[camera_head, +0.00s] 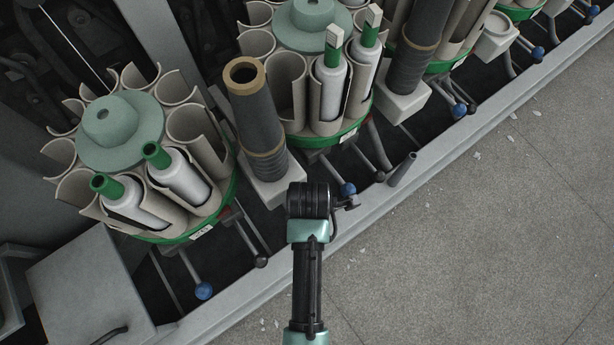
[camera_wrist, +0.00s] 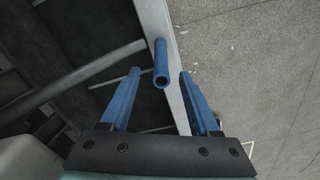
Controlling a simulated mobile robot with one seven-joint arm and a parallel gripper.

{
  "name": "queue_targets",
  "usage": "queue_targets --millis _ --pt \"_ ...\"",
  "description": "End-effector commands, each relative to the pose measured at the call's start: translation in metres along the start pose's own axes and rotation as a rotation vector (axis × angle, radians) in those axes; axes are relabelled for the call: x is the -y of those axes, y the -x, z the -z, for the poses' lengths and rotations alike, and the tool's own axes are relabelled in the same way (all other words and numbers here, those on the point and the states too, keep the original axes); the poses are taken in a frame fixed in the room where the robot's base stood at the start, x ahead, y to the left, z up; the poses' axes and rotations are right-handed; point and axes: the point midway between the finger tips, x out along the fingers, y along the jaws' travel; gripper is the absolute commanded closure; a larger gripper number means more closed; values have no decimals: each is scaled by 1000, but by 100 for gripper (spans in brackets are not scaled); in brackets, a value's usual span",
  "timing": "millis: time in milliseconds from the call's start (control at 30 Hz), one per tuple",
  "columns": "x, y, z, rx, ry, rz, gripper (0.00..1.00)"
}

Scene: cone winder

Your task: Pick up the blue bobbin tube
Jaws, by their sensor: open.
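The blue bobbin tube (camera_wrist: 160,60) shows in the wrist view, with its open end towards the camera, over the inner edge of the grey rail. In the head view a slim tube (camera_head: 402,170) stands tilted by the rail and looks dark grey there; it seems to be the same tube. My gripper (camera_wrist: 160,73) is open, with one blue finger on each side of the tube in the picture. I see no contact, and the depth between fingertips and tube is unclear. In the head view my gripper (camera_head: 348,203) is small, left of and below the tube.
Round magazines (camera_head: 120,130) with beige pockets hold white-and-green bobbins along the machine. A dark wound tube (camera_head: 257,115) stands close to my wrist. Levers with blue knobs (camera_head: 348,189) stick out near my gripper. The floor (camera_head: 480,240) right of the rail (camera_head: 440,155) is open.

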Motion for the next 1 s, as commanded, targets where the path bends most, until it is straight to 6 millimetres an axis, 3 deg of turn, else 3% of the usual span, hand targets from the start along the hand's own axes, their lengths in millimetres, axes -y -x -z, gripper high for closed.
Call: queue_targets --millis 333,600,933,1000 --pt "3 -48 3 0 -2 1 38" --pt "3 -50 3 0 -1 0 38" --pt "3 -49 3 0 -1 0 97" --pt "3 -49 3 0 -1 0 100"
